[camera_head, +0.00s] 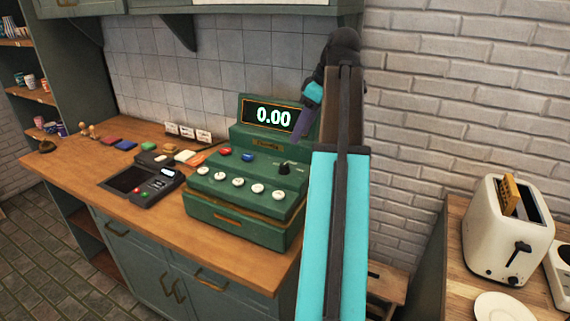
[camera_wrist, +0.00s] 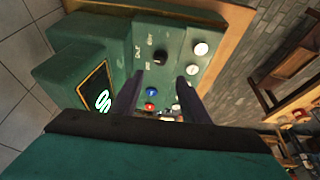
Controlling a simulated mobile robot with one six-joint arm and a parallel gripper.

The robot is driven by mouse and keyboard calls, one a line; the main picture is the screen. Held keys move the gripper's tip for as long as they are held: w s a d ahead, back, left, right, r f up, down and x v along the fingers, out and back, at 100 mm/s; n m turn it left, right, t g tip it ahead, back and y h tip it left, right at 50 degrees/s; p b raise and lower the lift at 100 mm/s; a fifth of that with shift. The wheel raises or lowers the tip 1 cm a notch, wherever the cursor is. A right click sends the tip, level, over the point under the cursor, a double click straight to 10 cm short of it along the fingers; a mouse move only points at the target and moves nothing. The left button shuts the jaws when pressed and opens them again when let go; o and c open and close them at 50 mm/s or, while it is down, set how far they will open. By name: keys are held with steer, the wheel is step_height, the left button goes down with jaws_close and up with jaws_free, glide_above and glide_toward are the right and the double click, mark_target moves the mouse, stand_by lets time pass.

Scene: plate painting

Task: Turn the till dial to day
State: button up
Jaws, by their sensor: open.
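The till (camera_head: 245,205) is a green cash register on the wooden counter, with a display reading 0.00. Its dial (camera_head: 284,168) is a small black knob with a lighter base on the right of the sloped top. In the wrist view the dial (camera_wrist: 160,57) lies just beyond and between my fingertips, with small pale lettering beside it that is hard to read. Which mark the dial points to is not clear. My gripper (camera_wrist: 159,77) is open and empty. In the head view my gripper (camera_head: 300,132) hangs above the till's right side, apart from the dial.
White round buttons (camera_head: 239,182) line the till's front, with red and blue buttons (camera_head: 247,157) above them. A black card terminal (camera_head: 146,184) stands to the left. A toaster (camera_head: 506,232) is on the right counter. A tiled wall closes off the back.

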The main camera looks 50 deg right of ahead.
mark_target(284, 165)
steer(key=shift+p+x, duration=0.5)
steer(key=shift+x, duration=5.8)
steer(key=shift+c, duration=0.3)
steer(key=shift+a, duration=0.1)
steer(key=c, duration=1)
